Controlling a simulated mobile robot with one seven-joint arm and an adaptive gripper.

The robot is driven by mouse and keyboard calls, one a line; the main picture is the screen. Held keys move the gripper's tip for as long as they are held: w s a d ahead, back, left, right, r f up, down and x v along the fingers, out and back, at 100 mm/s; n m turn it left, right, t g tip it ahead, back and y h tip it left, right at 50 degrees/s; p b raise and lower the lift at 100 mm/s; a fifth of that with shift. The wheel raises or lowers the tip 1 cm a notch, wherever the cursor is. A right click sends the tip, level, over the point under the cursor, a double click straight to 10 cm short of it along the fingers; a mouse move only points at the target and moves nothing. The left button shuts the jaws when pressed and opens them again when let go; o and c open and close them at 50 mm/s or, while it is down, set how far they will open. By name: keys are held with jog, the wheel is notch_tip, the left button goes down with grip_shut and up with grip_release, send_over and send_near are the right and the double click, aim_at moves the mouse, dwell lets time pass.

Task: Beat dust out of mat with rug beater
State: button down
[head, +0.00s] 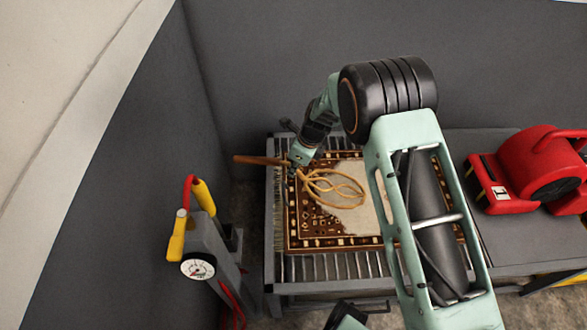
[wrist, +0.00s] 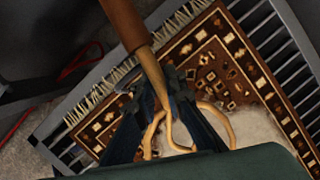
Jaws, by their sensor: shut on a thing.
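The mat (head: 313,229) is brown with a cream patterned border and a fringe, and it lies flat on a slatted grey rack (head: 330,268). A pale greyish patch (head: 368,218) covers much of its middle and right. The rug beater (head: 333,186) has a looped cane head and a brown wooden handle. My gripper (head: 299,160) is shut on the beater near where handle and loops meet. The loops are over the mat; I cannot tell if they touch it. In the wrist view the beater handle (wrist: 124,22) points up and left, and my wrist hides part of the loops.
A red blower (head: 515,175) sits on a grey bench at the right. A grey stand with a gauge and yellow-red handle (head: 198,268) is left of the rack. Grey walls close in behind and at the left. My arm hides the mat's right part.

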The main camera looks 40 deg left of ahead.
jog(key=shift+r, duration=0.9)
jog(key=shift+f, duration=0.1)
jog(key=shift+f, duration=0.75)
notch_tip(320, 180, down, 6)
jog(key=b, duration=0.4)
jog(key=shift+r, duration=0.2)
jog(key=shift+r+p, duration=1.65)
jog(key=shift+r, duration=0.6)
